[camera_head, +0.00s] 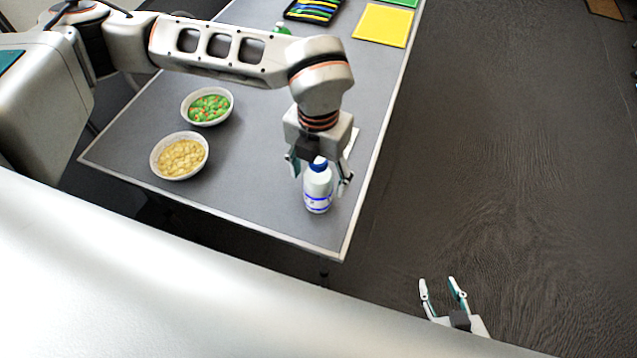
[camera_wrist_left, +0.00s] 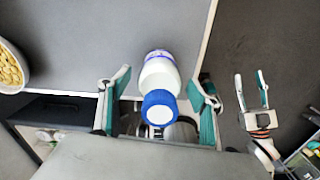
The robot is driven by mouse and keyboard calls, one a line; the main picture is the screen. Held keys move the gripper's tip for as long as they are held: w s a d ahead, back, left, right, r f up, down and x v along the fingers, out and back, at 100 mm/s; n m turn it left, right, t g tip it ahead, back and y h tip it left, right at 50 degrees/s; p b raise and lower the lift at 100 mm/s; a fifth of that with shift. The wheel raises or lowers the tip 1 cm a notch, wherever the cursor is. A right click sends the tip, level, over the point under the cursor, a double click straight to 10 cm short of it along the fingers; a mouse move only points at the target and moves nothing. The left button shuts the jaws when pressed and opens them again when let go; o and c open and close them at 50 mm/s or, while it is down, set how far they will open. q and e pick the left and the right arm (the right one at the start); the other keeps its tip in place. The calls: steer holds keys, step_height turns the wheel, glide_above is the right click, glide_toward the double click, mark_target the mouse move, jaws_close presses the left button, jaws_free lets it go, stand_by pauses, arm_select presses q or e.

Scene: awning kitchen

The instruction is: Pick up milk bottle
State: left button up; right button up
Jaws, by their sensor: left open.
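The milk bottle (camera_head: 318,190) is white with a blue cap and blue label bands. It stands upright on the grey table near its front right corner. My left gripper (camera_head: 319,180) is above and around the bottle, with its fingers open on either side. In the left wrist view the bottle (camera_wrist_left: 160,80) is between the open fingers of the left gripper (camera_wrist_left: 160,112), with a gap on both sides. My right gripper (camera_head: 441,284) is off the table at the lower right, its fingers apart and empty; it also shows in the left wrist view (camera_wrist_left: 252,92).
On the grey table (camera_head: 250,170) stand a bowl of yellowish pieces (camera_head: 180,157) and a bowl of green and orange pieces (camera_head: 208,107). A yellow square (camera_head: 383,25) and a dark tray (camera_head: 314,12) lie at the back. The table's right edge is close to the bottle.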

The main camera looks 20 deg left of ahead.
arm_select(q)
step_height(320, 180, down, 3)
steer(key=shift+r, duration=0.1)
steer(key=c, duration=1.7)
